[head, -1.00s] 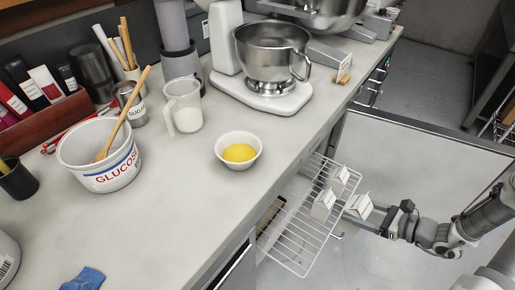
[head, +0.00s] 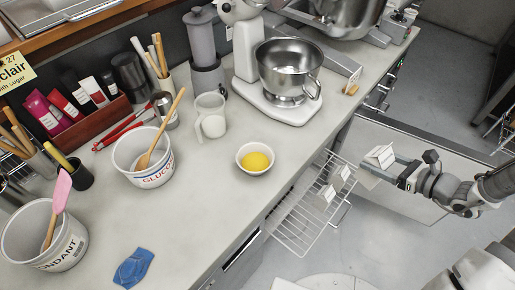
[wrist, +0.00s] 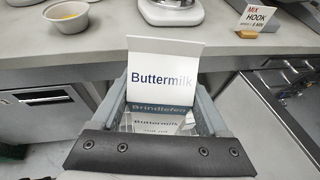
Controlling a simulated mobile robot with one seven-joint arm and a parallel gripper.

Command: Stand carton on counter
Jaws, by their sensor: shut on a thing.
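A white carton labelled "Buttermilk" (wrist: 164,77) stands between the fingers of my gripper (wrist: 160,112) in the wrist view. My gripper is shut on it. In the head view the carton (head: 381,158) is held upright or slightly tilted, above and right of the wire rack. My gripper (head: 392,168) reaches it from the right. The grey counter (head: 205,225) runs along the left. The carton is beside the counter's front edge, over the floor side. The carton's lower part is partly hidden by the fingers.
On the counter are a bowl with yellow contents (head: 255,159), a jug (head: 210,116), a mixer (head: 290,105) and a glucose tub (head: 143,157). Counter between bowl and blue cloth (head: 133,268) is clear.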

